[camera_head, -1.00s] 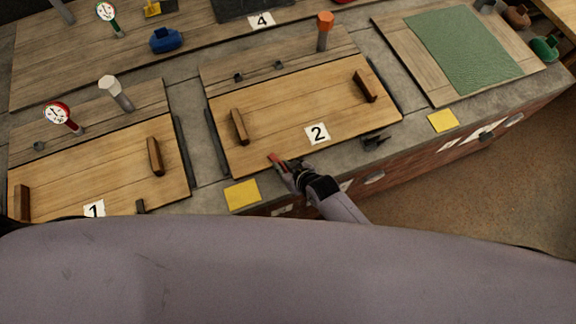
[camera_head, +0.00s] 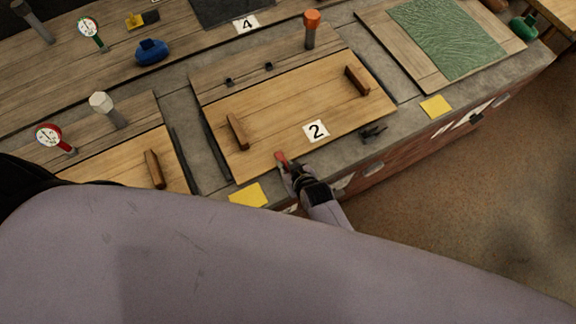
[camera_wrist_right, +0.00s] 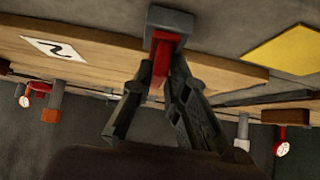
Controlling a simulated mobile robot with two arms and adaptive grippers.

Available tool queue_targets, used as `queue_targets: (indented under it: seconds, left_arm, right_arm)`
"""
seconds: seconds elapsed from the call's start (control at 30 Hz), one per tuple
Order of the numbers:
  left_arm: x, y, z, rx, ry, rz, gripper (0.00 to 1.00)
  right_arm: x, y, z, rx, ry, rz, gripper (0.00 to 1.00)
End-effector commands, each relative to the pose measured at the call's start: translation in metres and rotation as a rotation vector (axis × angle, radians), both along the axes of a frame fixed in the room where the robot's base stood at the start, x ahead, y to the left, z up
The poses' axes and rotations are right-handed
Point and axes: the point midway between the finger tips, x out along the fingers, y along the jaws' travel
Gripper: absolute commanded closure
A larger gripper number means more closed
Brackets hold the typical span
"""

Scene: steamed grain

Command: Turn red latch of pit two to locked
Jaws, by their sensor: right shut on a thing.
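The wooden lid of pit two (camera_head: 270,125) lies closed on the bench, with a white number 2 tag (camera_head: 316,131) near its front edge. The red latch (camera_head: 281,158) is at that front edge, left of the tag. My right gripper (camera_head: 290,171) is at the latch. In the right wrist view the fingers (camera_wrist_right: 160,85) are shut on the latch's red part (camera_wrist_right: 161,62), below its dark grey end (camera_wrist_right: 168,24). The fingers hide part of the latch. My left gripper is not in view.
A yellow note (camera_head: 248,195) lies left of my right gripper, another (camera_head: 435,107) further right. A dark metal fitting (camera_head: 373,132) sits on the front ledge. Two wooden handles (camera_head: 237,131) rise from the lid. Open floor lies right of the brick front.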

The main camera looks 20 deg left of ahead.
Motion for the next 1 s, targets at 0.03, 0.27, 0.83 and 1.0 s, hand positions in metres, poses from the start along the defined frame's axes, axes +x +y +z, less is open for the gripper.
queue_targets:
  seconds: [0.03, 0.27, 0.83, 1.0]
  left_arm:
    - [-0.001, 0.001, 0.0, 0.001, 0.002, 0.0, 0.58]
    - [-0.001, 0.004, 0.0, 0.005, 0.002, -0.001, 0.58]
    - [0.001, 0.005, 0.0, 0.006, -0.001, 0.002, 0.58]
    - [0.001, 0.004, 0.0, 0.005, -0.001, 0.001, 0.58]
  right_arm:
    - [0.009, -0.004, 0.005, -0.002, -0.02, -0.005, 1.0]
    - [0.008, -0.004, 0.004, -0.001, -0.019, -0.005, 0.74]
    - [-0.007, -0.01, 0.013, -0.001, -0.006, -0.003, 0.7]
    - [-0.021, -0.024, 0.033, -0.001, -0.008, -0.003, 0.7]
